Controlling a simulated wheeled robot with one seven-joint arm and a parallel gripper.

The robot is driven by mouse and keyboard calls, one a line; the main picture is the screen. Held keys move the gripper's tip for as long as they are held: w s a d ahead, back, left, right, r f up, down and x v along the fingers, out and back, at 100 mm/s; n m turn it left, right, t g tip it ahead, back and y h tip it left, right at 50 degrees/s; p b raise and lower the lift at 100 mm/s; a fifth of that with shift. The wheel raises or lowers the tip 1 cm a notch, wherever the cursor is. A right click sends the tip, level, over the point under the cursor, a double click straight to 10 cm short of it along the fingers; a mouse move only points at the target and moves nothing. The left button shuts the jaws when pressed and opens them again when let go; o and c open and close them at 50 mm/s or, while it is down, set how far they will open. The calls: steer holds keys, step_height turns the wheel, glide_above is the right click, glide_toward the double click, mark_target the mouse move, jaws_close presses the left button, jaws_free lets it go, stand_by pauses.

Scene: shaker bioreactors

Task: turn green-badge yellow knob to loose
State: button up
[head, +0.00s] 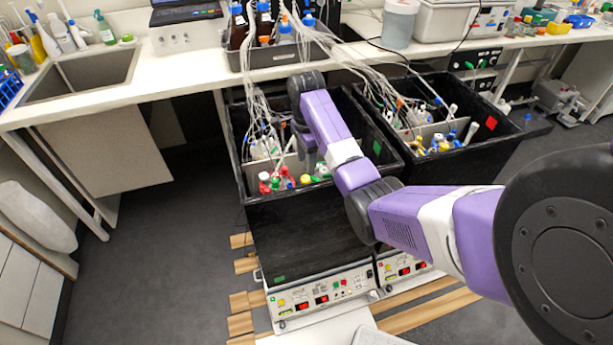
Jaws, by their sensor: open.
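A yellow knob (305,180) sits near the front of this box, among red knobs (265,187) and green ones. My gripper (300,143) hangs over the left box, behind and above the yellow knob and apart from it. It is small, dark and open, and its fingertips are hard to make out. Whether the knob is tight or loose cannot be told.
The right shaker box (470,175) has a red badge (491,122) and its own yellow, blue and white caps. White tubes (262,110) run from bottles on the bench (150,85) into both boxes. Floor is clear at the left.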

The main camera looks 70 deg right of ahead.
mark_target(306, 178)
steer(key=shift+f, duration=3.55)
jaws_close()
